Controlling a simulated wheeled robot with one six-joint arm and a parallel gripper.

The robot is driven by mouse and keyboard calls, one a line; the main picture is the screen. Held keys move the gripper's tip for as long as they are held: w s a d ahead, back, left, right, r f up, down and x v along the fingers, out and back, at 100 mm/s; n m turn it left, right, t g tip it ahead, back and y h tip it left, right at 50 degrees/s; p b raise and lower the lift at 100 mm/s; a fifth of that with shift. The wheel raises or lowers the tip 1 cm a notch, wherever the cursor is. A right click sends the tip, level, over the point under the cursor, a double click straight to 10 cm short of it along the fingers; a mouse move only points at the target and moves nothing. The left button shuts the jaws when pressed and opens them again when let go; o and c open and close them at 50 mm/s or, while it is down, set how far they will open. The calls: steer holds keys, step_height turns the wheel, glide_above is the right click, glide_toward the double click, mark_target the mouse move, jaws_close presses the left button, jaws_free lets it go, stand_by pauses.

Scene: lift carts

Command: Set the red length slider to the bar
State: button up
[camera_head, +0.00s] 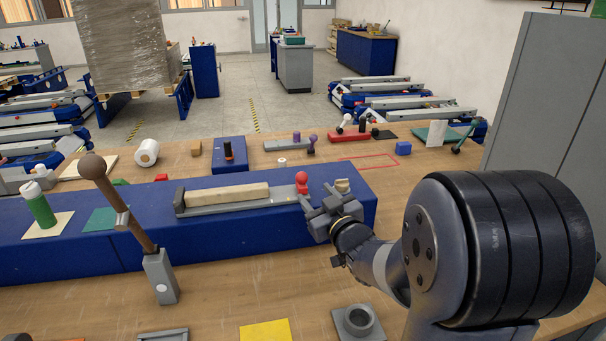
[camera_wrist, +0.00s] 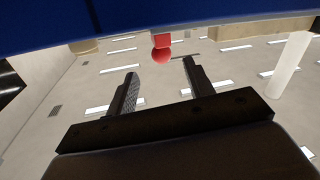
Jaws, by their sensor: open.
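The red length slider (camera_head: 302,182) has a round red knob and stands at the right end of a grey rail (camera_head: 234,206) on the blue block. A pale wooden bar (camera_head: 228,194) lies along the rail, with a small gap between its right end and the slider. The slider's red knob also shows in the wrist view (camera_wrist: 161,54), beyond and between the fingertips. My gripper (camera_wrist: 160,70) is open and empty. In the head view, my gripper (camera_head: 325,207) is just in front of and right of the slider; whether they touch is unclear.
The long blue block (camera_head: 200,240) carries the rail. A tan piece (camera_head: 342,186) stands right of the slider. A tall lever with a brown knob (camera_head: 93,167) rises at the left. A green bottle (camera_head: 40,208) stands farther left. The front table has a yellow square (camera_head: 266,330) and a grey socket (camera_head: 358,320).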

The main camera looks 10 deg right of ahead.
mark_target(299, 175)
steer(key=w, duration=0.3)
steer(key=w+a+p, duration=0.1)
steer(key=w, duration=0.3)
steer(key=w+a+p, duration=0.1)
steer(key=w, duration=0.2)
steer(key=shift+w+a, duration=0.1)
steer(key=shift+w, duration=0.05)
steer(key=shift+c, duration=0.5)
jaws_close()
